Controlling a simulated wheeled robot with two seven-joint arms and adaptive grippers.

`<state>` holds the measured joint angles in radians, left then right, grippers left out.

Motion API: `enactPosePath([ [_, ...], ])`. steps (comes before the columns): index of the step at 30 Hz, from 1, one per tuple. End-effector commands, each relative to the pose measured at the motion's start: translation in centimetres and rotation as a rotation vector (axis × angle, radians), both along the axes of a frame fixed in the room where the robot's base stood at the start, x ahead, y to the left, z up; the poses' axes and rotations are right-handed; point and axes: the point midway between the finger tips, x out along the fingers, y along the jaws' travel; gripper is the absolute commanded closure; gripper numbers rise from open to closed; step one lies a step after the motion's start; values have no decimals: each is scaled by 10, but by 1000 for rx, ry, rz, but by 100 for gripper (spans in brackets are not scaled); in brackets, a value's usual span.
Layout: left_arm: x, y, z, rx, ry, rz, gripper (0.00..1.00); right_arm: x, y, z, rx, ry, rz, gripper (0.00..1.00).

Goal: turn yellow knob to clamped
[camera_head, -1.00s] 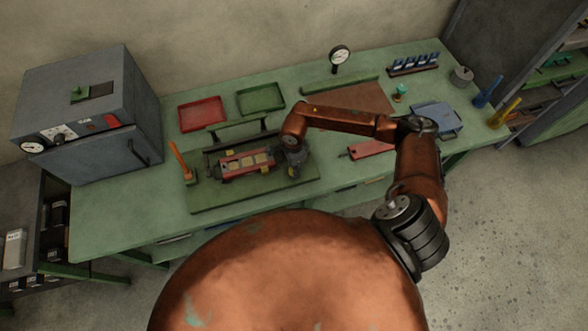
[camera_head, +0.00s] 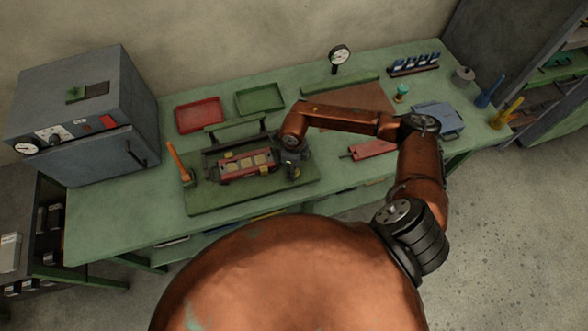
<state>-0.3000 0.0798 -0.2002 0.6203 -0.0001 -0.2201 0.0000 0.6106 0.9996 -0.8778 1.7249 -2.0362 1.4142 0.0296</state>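A red fixture (camera_head: 236,171) with pale square pads sits on a green base plate (camera_head: 215,203) on the workbench. Small yellow parts show along it, one at its upper left edge (camera_head: 228,155); I cannot tell which is the yellow knob, or its setting. My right arm reaches in from the right. Its dark gripper (camera_head: 291,170) points down at the fixture's right end, and I cannot tell whether it touches anything. Its fingers are too small and dark to read, and it hides what lies behind it. My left gripper is out of view.
An orange upright handle (camera_head: 177,160) stands left of the fixture. A red tray (camera_head: 200,114) and a green tray (camera_head: 260,98) lie behind it. A grey oven-like box (camera_head: 80,115) fills the bench's left end. A dial gauge (camera_head: 340,55) stands at the back.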

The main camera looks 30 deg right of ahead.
Motion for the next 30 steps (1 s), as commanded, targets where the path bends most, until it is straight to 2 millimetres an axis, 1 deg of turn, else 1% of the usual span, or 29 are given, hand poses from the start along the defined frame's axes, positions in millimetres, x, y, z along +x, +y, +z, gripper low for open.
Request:
enactPosePath([
  [15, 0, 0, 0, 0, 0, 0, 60, -1, -1, 0, -2, 2, -22, 94],
  [16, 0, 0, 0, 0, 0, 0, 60, -1, -1, 0, -2, 2, -22, 70],
  [23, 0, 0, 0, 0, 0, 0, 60, 0, 0, 0, -1, 2, -21, 54],
  [30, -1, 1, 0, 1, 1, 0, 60, 0, 0, 0, -1, 1, -20, 53],
])
